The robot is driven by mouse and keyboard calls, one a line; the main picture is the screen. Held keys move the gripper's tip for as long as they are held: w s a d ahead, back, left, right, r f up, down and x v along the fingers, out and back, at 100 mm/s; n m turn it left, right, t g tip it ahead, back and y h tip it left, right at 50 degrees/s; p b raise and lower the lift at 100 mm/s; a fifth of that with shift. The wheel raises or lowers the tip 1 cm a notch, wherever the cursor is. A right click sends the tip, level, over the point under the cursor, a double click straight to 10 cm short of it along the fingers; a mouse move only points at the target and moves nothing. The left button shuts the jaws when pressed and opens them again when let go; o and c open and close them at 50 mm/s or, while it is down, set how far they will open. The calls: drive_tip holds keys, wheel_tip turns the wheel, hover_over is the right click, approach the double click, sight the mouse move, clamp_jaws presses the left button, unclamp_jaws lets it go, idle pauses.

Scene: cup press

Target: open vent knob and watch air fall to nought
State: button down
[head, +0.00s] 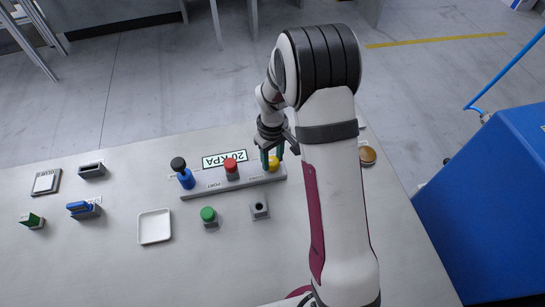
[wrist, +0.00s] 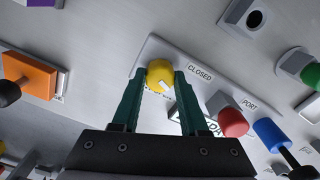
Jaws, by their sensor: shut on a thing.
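The yellow vent knob (head: 273,164) sits at the right end of a grey panel (head: 208,189). In the wrist view the knob (wrist: 160,74) has a pale mark on its face and lies between the two teal fingers. My gripper (wrist: 160,80) is shut on the knob, one finger at each side. In the head view my gripper (head: 272,156) reaches down onto it from above. A CLOSED label (wrist: 200,73) is beside the knob. The readout (head: 225,159) on the panel appears to show 20 KPA; in the wrist view it is partly hidden by a finger.
A red knob (head: 231,169) and a blue part with a black top (head: 185,175) share the panel. In front are a green button (head: 208,215), a socket block (head: 259,207) and a white tray (head: 154,227).

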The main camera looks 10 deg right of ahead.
sight(273, 160)
drive_tip(key=m, duration=1.3)
drive_tip(key=shift+m, duration=0.3)
idle(0.3)
drive_tip(key=shift+c, duration=2.1)
unclamp_jaws()
drive_tip(key=shift+r, duration=0.1)
wheel_tip(273, 160, up, 16)
drive_tip(key=shift+f, duration=0.2)
